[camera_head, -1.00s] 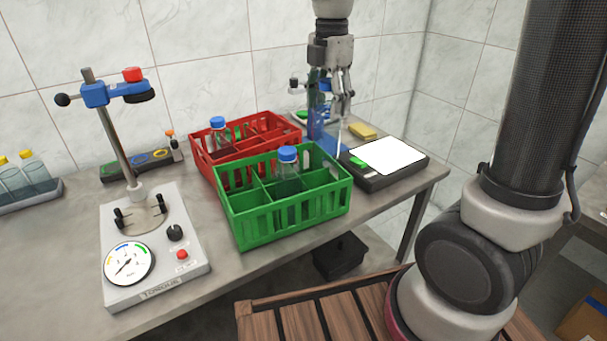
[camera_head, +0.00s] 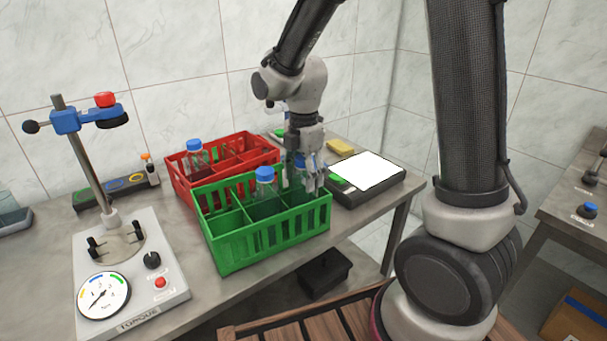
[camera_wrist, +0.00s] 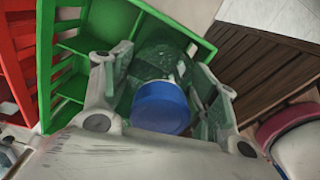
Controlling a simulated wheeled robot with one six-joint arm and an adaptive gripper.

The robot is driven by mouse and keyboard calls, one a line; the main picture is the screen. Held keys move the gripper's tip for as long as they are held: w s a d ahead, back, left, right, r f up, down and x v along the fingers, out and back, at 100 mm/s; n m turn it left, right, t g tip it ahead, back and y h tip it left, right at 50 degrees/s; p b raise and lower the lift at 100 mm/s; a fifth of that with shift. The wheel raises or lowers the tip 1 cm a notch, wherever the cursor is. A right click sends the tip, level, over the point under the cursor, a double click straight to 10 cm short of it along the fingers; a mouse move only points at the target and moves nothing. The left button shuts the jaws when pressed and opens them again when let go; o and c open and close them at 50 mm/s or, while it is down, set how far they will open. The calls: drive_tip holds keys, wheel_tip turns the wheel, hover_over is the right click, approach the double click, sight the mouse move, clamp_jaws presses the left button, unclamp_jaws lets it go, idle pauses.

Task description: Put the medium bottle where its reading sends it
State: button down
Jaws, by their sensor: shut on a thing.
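My gripper (camera_head: 305,182) is shut on a clear bottle with a blue cap (camera_wrist: 160,107), at the right end of the green crate (camera_head: 268,240). In the wrist view the fingers lie on both sides of the cap, and the bottle's body points down into a compartment of the green crate. Whether its base touches the crate floor is hidden. A second blue-capped bottle (camera_head: 265,176) stands upright in the green crate, left of my gripper. Another blue-capped bottle (camera_head: 195,147) stands in the red crate (camera_head: 190,185). The torque tester's dial (camera_head: 104,297) has coloured arcs; its reading is too small to tell.
The torque tester's post and clamp (camera_head: 88,116) rise at the left. A black scale with a white top (camera_head: 366,170) sits just right of the green crate, with a yellow block (camera_head: 340,147) behind it. A strip with coloured rings (camera_head: 115,190) lies at the back left.

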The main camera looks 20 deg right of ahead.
drive_tip(key=shift+f, duration=0.1)
drive_tip(key=shift+c, duration=2.1)
unclamp_jaws()
wheel_tip(320, 180, up, 12)
drive_tip(key=shift+r, duration=0.15)
drive_tip(key=s+d+r+m+t, duration=0.2)
drive_tip(key=s+d+m, duration=0.5)
drive_tip(key=s+m, duration=0.2)
drive_tip(key=s+d+r+m+t, duration=0.2)
drive_tip(key=s+d+m, duration=0.5)
drive_tip(key=s+m, duration=0.3)
drive_tip(key=m, duration=0.3)
drive_tip(key=shift+d+m, duration=0.4)
drive_tip(key=shift+r, duration=0.1)
